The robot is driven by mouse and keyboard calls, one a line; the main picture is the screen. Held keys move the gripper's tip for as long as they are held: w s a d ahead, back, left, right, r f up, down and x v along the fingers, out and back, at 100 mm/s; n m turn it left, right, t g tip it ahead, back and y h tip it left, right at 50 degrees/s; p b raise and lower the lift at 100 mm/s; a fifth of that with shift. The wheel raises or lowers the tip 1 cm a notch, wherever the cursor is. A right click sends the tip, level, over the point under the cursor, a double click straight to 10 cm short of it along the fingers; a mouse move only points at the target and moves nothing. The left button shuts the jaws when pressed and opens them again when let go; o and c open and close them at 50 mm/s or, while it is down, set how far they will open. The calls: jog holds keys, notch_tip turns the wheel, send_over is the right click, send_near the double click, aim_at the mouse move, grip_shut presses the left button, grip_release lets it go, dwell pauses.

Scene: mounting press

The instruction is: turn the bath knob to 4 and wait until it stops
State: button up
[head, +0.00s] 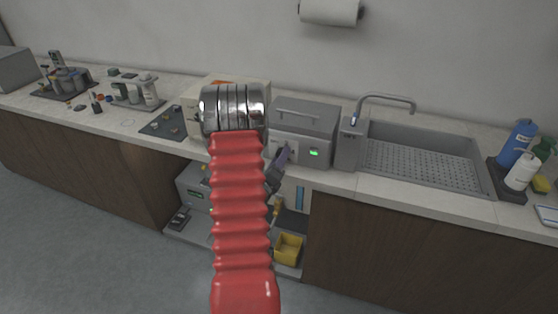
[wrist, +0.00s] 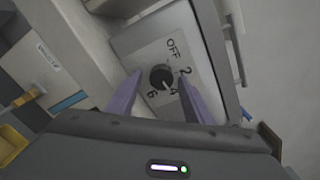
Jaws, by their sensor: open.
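The bath (head: 305,125) is a grey box with a handled lid and a lit green display (head: 314,153), on the counter left of the sink. Its round black knob (wrist: 161,77) sits on a pale dial plate marked OFF, 2, 4 and 6 in the wrist view. A small light mark shows on the knob's lower right, but I cannot tell exactly which number it points to. My gripper (wrist: 160,82) is open, its two purple fingers on either side of the knob; I cannot tell whether they touch it. In the head view my gripper (head: 281,158) is at the bath's front, partly hidden by my arm.
The sink (head: 425,160) with its tap (head: 385,98) is right of the bath. A beige machine (head: 190,105) stands to its left, partly behind my arm. Below are an open shelf and a yellow bin (head: 288,249). Bottles (head: 519,145) stand at the far right.

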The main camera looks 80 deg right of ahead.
jog(key=w+a, duration=0.1)
jog(key=a, duration=1.2)
jog(key=shift+w+a, duration=0.15)
jog(key=shift+a, duration=0.2)
dwell(0.4)
